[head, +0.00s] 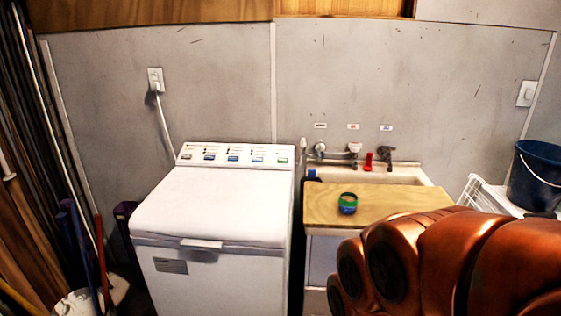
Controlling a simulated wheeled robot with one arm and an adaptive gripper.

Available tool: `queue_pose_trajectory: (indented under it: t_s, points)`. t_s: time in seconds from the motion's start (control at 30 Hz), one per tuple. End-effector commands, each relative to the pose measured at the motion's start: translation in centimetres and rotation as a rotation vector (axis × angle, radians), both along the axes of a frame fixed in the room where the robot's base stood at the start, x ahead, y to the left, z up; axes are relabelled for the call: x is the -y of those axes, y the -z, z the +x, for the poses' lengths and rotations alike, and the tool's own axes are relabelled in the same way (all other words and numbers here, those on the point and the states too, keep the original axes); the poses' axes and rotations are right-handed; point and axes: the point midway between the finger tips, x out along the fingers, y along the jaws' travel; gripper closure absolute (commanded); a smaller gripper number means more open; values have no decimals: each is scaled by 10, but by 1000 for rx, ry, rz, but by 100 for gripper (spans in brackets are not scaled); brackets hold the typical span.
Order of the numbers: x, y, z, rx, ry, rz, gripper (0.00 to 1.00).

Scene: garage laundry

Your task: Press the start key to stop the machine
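The machine is a white top-loading washer (210,205) with its lid shut, left of centre in the head view. Its control panel (236,149) runs along the back top edge. The panel has a row of small coloured keys, mostly blue, with a green key (283,160) at the right end. The key labels are too small to read, so I cannot tell for sure which is the start key. My orange arm fills the lower right, in front of the sink unit. My gripper is out of the picture. Nothing visible touches the panel.
A blue bucket (535,178) is far right. Poles and a white bucket (78,303) stand left. Space above the washer is clear.

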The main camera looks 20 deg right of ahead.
Motion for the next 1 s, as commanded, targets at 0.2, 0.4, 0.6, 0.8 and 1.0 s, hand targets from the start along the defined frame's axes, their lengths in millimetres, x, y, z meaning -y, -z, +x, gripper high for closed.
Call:
queue_pose_trajectory:
  t_s: [0.2, 0.4, 0.6, 0.8, 1.0]
  points:
    - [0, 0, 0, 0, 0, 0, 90]
    - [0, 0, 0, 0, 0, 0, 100]
    - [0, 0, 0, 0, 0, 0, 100]
    - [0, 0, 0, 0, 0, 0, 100]
    - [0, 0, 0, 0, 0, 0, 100]
